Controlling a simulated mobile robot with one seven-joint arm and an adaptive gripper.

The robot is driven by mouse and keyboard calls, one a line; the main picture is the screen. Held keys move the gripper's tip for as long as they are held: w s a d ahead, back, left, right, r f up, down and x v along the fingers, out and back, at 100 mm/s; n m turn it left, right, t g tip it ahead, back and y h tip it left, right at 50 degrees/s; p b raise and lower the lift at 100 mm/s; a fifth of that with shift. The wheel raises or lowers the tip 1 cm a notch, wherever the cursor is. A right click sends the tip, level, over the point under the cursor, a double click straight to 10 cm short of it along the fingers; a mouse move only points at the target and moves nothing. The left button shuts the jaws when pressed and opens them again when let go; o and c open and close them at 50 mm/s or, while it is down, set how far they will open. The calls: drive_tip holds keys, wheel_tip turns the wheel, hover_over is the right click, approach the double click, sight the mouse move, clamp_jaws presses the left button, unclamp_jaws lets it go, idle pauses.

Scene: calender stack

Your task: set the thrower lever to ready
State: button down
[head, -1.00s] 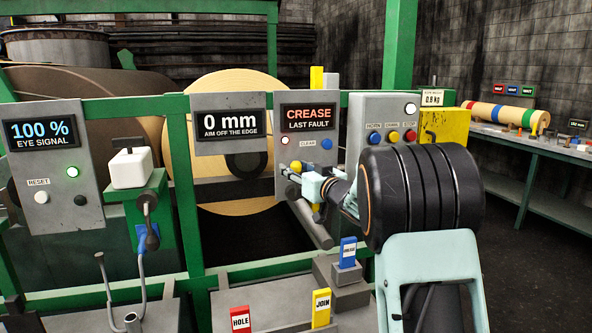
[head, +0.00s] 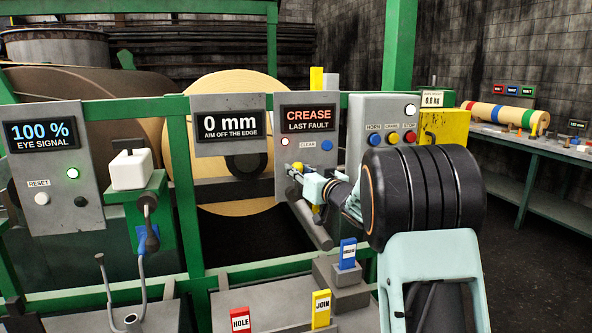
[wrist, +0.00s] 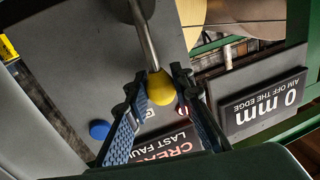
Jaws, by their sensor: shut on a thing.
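The thrower lever is a metal rod with a yellow ball knob (wrist: 161,88), seen in the wrist view below the fault panel, which appears upside down there. My gripper (wrist: 159,76) has one ridged finger on each side of the knob and is shut on it. The rod (wrist: 147,40) runs from the knob to a round grey base. In the head view, my gripper (head: 303,181) is in front of the grey "CREASE LAST FAULT" panel (head: 285,185). My forearm stands to the right. The lever is small and partly hidden there, and no ready mark is readable.
A "0 mm" display (head: 230,124) hangs left of the fault panel. A button box (head: 362,105) and a yellow box (head: 444,127) stand to the right. Green rails frame the machine. Red, yellow and blue tags stand on grey blocks below.

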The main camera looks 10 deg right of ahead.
drive_tip(key=d+f+m+t+p, duration=0.1)
drive_tip(key=d+f+m+p, duration=0.1)
drive_tip(key=d+m, duration=0.4)
drive_tip(key=shift+w+f+m+t+h, duration=0.45)
drive_tip(key=shift+f+m, duration=0.1)
drive_tip(key=shift+m, duration=1.55)
drive_tip(key=shift+d+f, duration=0.1)
drive_tip(key=c, duration=1.7)
unclamp_jaws()
drive_tip(key=shift+o, duration=0.2)
drive_tip(key=shift+s, duration=0.1)
drive_tip(key=v, duration=1.2)
